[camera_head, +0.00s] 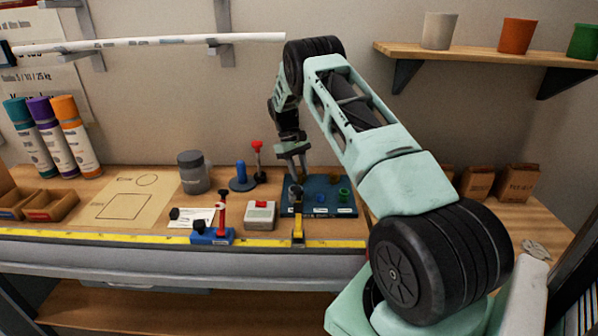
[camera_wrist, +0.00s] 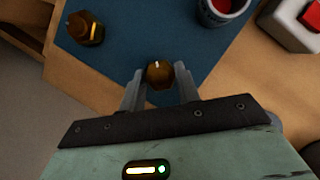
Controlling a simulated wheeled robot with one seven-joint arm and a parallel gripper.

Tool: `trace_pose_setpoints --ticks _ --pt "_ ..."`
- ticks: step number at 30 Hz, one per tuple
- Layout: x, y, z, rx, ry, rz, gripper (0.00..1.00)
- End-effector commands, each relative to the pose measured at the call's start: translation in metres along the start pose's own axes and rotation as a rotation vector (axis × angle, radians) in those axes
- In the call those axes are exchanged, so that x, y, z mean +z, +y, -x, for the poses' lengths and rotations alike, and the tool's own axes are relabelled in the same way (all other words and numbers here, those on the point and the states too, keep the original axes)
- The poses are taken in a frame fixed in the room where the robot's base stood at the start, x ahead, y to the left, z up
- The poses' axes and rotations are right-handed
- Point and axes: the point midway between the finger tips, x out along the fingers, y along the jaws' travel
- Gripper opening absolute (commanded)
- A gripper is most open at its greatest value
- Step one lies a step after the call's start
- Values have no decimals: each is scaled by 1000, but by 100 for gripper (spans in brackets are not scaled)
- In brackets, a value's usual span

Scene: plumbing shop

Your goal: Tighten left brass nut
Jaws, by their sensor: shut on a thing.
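In the wrist view my gripper (camera_wrist: 160,84) is shut on a round brass nut (camera_wrist: 160,71), with one finger on each side of it. The nut sits at the blue mat (camera_wrist: 120,50). A second brass nut (camera_wrist: 86,28) with a bright yellow side stands apart at the upper left of that view. The red button box lies on opposite sides of the mat in the two views, so the held nut is the left one as the head view sees it. In the head view my gripper (camera_head: 303,170) points down at the mat's back edge.
Small cups, including a green one (camera_head: 344,195), stand on the mat. A red-lined cup (camera_wrist: 226,10) shows near the held nut. Left of the mat are a red-button box (camera_head: 260,214), a blue-based red post (camera_head: 221,220) and a grey jar (camera_head: 193,172). A yellow tape measure (camera_head: 130,238) runs along the front edge.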

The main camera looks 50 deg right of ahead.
Motion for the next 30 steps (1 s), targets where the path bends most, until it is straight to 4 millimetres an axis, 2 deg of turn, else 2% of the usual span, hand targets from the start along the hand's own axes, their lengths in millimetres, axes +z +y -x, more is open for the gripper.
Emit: trace_pose_setpoints --ticks 18,30 --pt "0 3 0 -213 3 -510 10" --pt "1 4 0 -286 3 -688 9"
